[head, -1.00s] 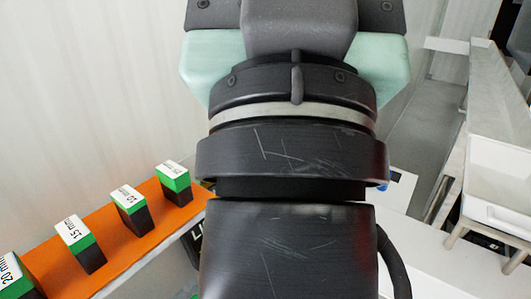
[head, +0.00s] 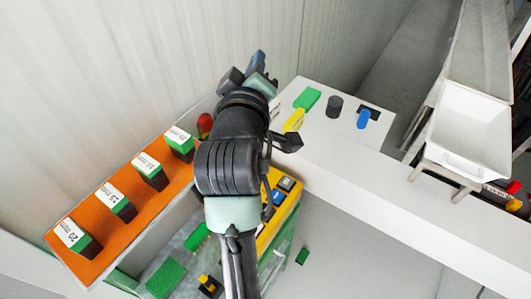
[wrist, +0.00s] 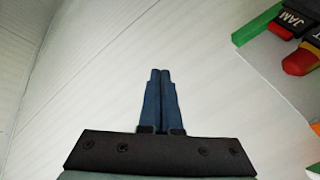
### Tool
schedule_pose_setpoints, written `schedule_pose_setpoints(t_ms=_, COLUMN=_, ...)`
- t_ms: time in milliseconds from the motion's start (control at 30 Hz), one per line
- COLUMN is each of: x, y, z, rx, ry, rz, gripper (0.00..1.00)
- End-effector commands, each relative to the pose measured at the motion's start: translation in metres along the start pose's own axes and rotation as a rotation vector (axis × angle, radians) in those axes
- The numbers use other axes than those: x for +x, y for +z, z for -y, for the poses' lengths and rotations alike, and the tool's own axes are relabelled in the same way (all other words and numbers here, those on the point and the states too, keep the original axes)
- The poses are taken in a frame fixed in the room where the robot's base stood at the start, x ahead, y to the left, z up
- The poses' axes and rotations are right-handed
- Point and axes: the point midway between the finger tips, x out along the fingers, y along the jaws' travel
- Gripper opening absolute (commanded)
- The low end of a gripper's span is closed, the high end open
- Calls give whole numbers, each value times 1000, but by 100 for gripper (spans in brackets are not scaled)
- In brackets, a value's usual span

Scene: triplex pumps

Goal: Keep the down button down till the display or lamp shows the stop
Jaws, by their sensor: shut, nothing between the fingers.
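My gripper (wrist: 160,74) is shut and empty in the wrist view, its two blue fingers together over a pale, plain surface. In the head view my gripper (head: 258,58) is near the wall, beyond and above the yellow control box (head: 265,236). My arm hides part of the box. No finger touches a button. A red lamp-like dome (head: 205,125) stands left of my arm; I see no readable display.
An orange board (head: 70,235) with several thickness-labelled blocks lies left. A white table (head: 335,150) holds green and yellow blocks, a black cylinder (head: 335,106) and a blue piece (head: 364,119). A white bin (head: 470,130) stands right. A JAM label (wrist: 291,20) shows in the wrist view.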

Motion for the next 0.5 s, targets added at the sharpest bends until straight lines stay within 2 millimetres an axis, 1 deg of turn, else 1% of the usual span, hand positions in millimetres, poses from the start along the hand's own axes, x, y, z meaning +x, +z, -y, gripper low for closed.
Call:
schedule_pose_setpoints(t_ms=33, x=6, y=12, z=19, rx=-138, ry=-91, rz=95, gripper=0)
schedule_pose_setpoints(t_ms=67, x=7, y=25, z=36, rx=-223, ry=-141, rz=143, gripper=0)
schedule_pose_setpoints(t_ms=100, x=7, y=45, z=58, rx=-341, ry=-210, rz=199, gripper=0)
schedule_pose_setpoints(t_ms=167, x=2, y=73, z=88, rx=-509, ry=-308, rz=266, gripper=0)
schedule_pose_setpoints(t_ms=200, x=-3, y=91, z=106, rx=-615, ry=-370, rz=299, gripper=0)
schedule_pose_setpoints(t_ms=233, x=-7, y=103, z=118, rx=-690, ry=-413, rz=317, gripper=0)
schedule_pose_setpoints(t_ms=300, x=-18, y=128, z=142, rx=-851, ry=-504, rz=348, gripper=0)
schedule_pose_setpoints(t_ms=400, x=-33, y=157, z=168, rx=-1041, ry=-613, rz=367, gripper=0)
schedule_pose_setpoints(t_ms=500, x=-45, y=176, z=183, rx=-1173, ry=-688, rz=371, gripper=0)
